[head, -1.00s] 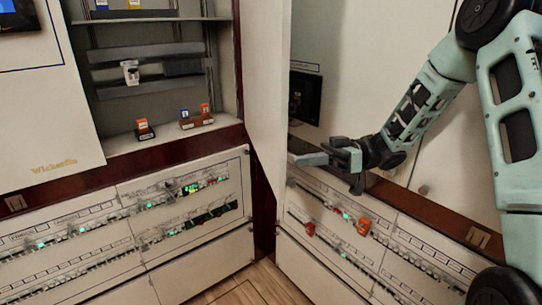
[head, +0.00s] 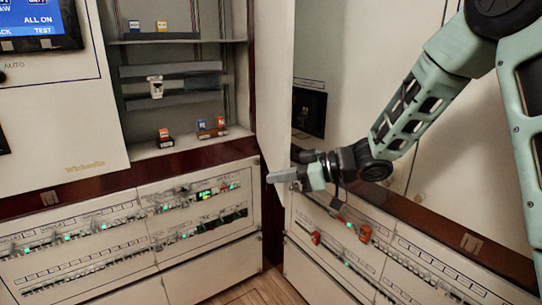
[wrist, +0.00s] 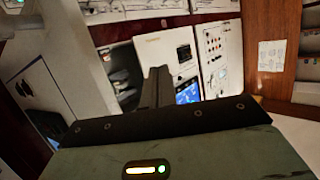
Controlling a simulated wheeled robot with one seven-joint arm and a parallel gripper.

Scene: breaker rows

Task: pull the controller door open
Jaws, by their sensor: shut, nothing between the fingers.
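A white door panel (head: 274,70) stands swung out at the right edge of an open cabinet compartment (head: 185,88) in the head view. I take it for the controller door; no label shows on it. My gripper (head: 283,175) is at the panel's lower end, in front of it in the picture. Whether they touch I cannot tell. Its fingers are closed together and hold nothing. In the wrist view the dark fingers (wrist: 156,88) point towards a white cabinet with a blue screen (wrist: 187,92).
A controller screen (head: 38,22) is at the upper left. Breaker rows (head: 120,222) with green lights run below the compartment, and more breakers (head: 345,226) with red-orange pieces lie below my arm. Small blocks (head: 165,137) stand on the compartment shelf. A strip of wooden floor (head: 250,292) shows below.

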